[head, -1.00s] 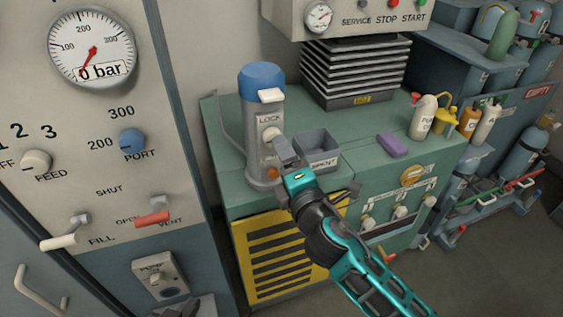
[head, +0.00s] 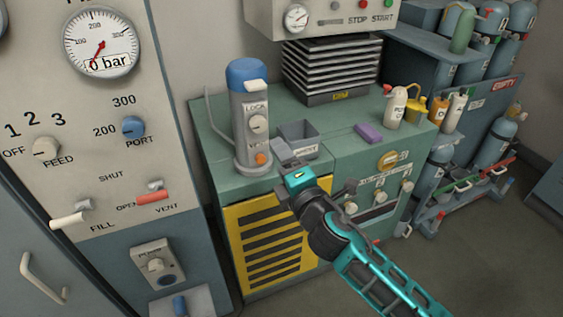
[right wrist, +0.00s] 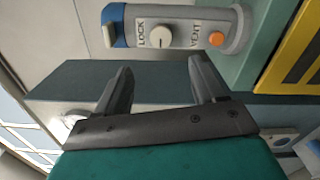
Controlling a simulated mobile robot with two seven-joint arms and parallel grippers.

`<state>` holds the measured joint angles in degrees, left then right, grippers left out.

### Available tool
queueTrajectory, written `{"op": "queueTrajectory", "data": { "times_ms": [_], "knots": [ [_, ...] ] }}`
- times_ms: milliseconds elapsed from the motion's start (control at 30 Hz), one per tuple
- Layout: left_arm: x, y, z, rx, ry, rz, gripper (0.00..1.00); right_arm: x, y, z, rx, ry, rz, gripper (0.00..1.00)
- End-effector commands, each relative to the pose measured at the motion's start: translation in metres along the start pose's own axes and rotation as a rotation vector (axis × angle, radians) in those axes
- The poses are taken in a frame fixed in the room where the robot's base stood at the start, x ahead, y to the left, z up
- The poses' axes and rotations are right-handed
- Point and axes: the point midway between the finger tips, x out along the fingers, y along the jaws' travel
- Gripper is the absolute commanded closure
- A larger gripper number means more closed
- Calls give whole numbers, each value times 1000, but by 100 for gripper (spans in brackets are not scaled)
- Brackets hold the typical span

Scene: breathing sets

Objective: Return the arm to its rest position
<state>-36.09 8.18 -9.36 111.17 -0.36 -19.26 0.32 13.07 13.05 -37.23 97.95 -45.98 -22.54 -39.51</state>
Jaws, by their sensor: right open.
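My right arm comes in from the lower right of the head view. My right gripper (head: 314,167) is open and empty, in front of the green bench's front edge. It is below and in front of a grey canister (head: 240,118) with a blue cap, marked LOCK and VENT. In the right wrist view, the two fingers of the right gripper (right wrist: 163,82) stand apart with nothing between them. The canister (right wrist: 185,14), its white knob (right wrist: 160,43) and orange button (right wrist: 217,39) lie beyond the fingertips, apart from them. My left gripper is not in view.
The green bench (head: 335,145) carries a grey bin (head: 298,137), a purple block (head: 368,133) and several bottles at the right. A gauge panel (head: 75,180) stands at the left. A cylinder rack (head: 470,195) stands at the right. Floor shows at lower right.

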Motion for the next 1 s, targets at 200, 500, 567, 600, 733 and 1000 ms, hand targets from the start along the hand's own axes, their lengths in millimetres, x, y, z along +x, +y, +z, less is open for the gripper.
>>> {"op": "queueTrajectory", "data": {
  "times_ms": [200, 500, 567, 600, 733, 1000],
  "knots": [
    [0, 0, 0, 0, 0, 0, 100, 0, 0, 0, 0, 0, 0, 31],
    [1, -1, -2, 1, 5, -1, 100, -3, -4, 0, 24, -1, -10, 31],
    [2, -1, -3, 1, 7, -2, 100, -9, -14, 0, 80, -3, -34, 31],
    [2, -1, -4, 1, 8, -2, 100, -15, -24, 0, 142, -6, -58, 31],
    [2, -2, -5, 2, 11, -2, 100, -52, -72, -1, 461, -43, -175, 31],
    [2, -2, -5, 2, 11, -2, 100, -168, -169, 2, 1244, -274, -399, 31]
  ]
}}
